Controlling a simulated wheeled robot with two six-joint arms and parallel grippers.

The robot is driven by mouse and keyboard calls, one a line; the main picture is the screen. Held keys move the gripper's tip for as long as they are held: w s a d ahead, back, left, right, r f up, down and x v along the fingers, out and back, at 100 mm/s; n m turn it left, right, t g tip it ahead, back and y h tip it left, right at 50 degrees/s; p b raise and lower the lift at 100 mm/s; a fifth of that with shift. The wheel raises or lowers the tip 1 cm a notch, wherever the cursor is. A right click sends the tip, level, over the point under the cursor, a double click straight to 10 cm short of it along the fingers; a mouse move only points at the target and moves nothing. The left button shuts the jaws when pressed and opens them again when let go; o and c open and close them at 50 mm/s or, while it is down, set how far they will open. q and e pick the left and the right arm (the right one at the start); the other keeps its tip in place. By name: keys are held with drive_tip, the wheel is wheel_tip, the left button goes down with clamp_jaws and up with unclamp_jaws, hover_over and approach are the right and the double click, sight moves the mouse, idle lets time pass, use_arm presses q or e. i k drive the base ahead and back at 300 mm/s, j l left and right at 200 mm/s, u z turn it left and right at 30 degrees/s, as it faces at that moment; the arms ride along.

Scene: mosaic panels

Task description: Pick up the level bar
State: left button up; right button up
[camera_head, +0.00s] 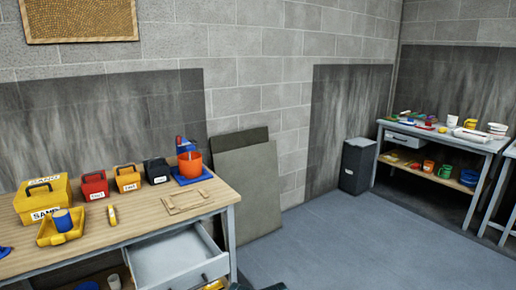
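I cannot make out a level bar for certain. A small yellow, narrow object (112,215) lies on the near wooden workbench (150,232), right of a yellow tray (46,236) with a blue cylinder (62,220) in it. It is too small to name. Several small coloured items, one of them red (430,118), lie on the far bench (470,144), also too small to name. Neither gripper shows clearly; only small dark shapes cut the bottom edge, and I cannot tell what they are.
Yellow (42,196), red (94,185), orange (127,179) and black (157,171) boxes line the near bench's back. An orange bucket (190,164) stands on a blue base. An open drawer (170,262) juts out front. A dark bin (357,166) stands by the wall. Blue floor (350,240) is clear.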

sight(113, 221)
drive_tip(key=i+j+u, duration=0.5)
drive_tip(key=i+u, duration=0.65)
drive_tip(key=i+j, duration=0.05)
